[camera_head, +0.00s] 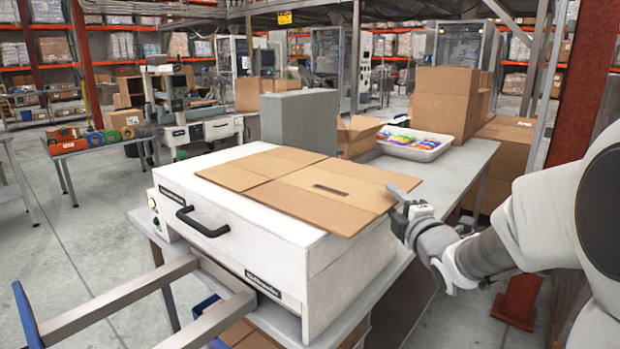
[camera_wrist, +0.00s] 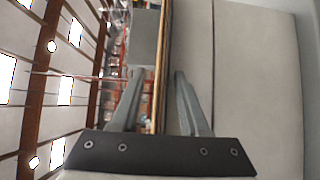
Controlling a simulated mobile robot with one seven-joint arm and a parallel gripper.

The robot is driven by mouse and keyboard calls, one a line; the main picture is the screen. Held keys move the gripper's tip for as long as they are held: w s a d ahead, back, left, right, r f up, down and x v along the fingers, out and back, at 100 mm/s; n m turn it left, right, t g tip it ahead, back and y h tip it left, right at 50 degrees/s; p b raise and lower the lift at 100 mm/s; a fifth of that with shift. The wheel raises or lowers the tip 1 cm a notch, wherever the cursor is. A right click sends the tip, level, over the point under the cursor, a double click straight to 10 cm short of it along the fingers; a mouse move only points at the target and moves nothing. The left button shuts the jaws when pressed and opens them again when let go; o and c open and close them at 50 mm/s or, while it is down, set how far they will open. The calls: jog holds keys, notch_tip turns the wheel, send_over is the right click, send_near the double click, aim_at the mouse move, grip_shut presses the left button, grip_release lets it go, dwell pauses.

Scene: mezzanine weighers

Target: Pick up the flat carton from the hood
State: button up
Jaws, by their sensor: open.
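The flat carton (camera_head: 318,186) is a brown folded sheet lying on the white hood (camera_head: 240,225) of a machine with a black handle. Its right edge reaches past the hood's right side. My gripper (camera_head: 402,206) is at that right edge, with one finger above the carton level. In the wrist view my gripper (camera_wrist: 159,72) is open, and the carton's thin edge (camera_wrist: 161,60) runs between the two fingers. The hood's pale side (camera_wrist: 255,80) fills the right there. I cannot tell whether either finger touches the carton.
Behind the hood stand a grey box (camera_head: 300,120), an open carton (camera_head: 357,136) and a white tray (camera_head: 414,146) of colourful packs on a grey table (camera_head: 462,155). A red post (camera_head: 580,100) rises at the right. Metal rails (camera_head: 120,300) lie at the front left.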

jog(key=shift+w+a, duration=0.1)
jog(key=shift+w, duration=0.15)
grip_shut()
dwell(1.3)
